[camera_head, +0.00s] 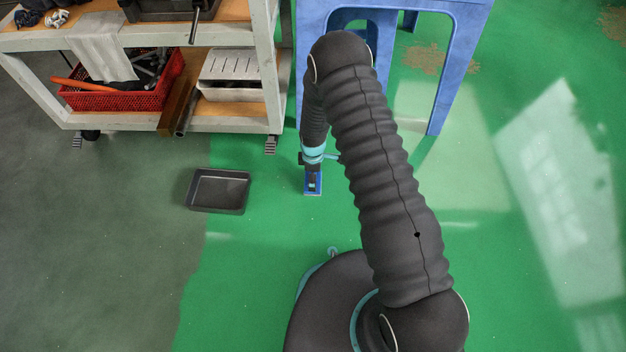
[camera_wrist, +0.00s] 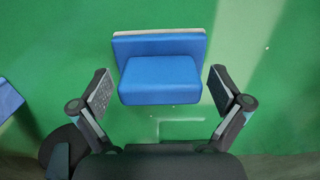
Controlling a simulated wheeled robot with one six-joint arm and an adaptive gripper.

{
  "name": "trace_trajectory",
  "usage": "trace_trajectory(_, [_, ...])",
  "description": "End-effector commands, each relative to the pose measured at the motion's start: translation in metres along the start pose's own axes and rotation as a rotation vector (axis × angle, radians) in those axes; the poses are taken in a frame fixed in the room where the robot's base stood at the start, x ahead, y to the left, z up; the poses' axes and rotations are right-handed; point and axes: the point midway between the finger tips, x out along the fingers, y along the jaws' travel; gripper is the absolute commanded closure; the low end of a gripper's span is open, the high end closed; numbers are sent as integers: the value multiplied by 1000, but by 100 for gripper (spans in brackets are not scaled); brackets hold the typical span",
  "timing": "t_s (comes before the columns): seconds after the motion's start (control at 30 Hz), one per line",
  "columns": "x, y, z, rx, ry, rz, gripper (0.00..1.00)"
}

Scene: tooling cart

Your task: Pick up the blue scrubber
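The blue scrubber (camera_wrist: 160,78) lies on the green floor, with a raised blue block on a wider blue base and a pale strip along its far edge. In the wrist view it sits between and slightly beyond the two fingertips of my gripper (camera_wrist: 161,92). The fingers are spread wide, with a gap on both sides of the scrubber. In the head view my gripper (camera_head: 313,181) points down over the scrubber (camera_head: 313,191), which is partly hidden by it. I cannot tell the exact height between them.
A blue stool (camera_head: 447,70) stands just behind my arm. A dark empty tray (camera_head: 218,211) lies on the floor to the left. A cart (camera_head: 275,75) at upper left holds a red basket (camera_head: 125,97) and a white box (camera_head: 232,92). The floor right of my arm is clear.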

Motion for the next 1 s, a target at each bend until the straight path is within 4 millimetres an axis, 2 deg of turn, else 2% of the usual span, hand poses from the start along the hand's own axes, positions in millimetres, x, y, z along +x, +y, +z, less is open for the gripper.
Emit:
trace_trajectory(0.03, [0, 0, 0, 0, 0, 0, 15])
trace_trajectory(0.2, [0, 0, 0, 0, 0, 0, 57])
trace_trajectory(0.3, [0, 0, 0, 0, 0, 0, 77])
trace_trajectory(0.67, [-8, 1, 0, 0, 1, 2, 77])
trace_trajectory(0.77, [-19, 1, 0, 0, 1, 3, 77])
trace_trajectory(0.9, [-46, 2, -1, 0, 1, 4, 77])
trace_trajectory(1.0, [-58, -12, 21, 4, 0, 0, 77])
